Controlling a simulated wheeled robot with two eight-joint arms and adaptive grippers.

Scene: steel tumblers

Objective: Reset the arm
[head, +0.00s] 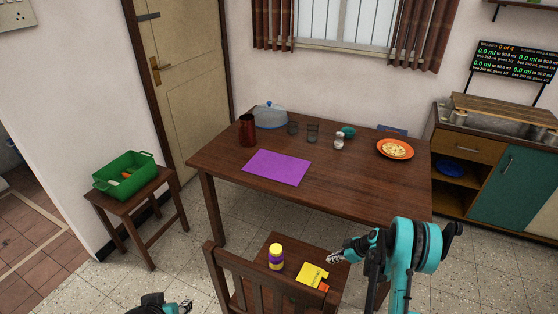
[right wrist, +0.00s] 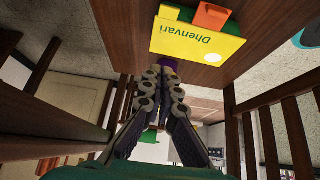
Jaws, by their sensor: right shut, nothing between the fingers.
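My right gripper (head: 334,259) is shut and empty, just above the right edge of the chair seat (head: 297,248). In the right wrist view its fingers (right wrist: 160,73) meet, with nothing between them.
A yellow-and-purple bottle (head: 276,257) stands on the seat. The chair back (head: 235,268) rises nearby. The table holds a purple mat (head: 277,167), brown jug (head: 247,130), blue container (head: 270,116), small jar (head: 339,142) and orange plate (head: 395,149). The table's front right is clear.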

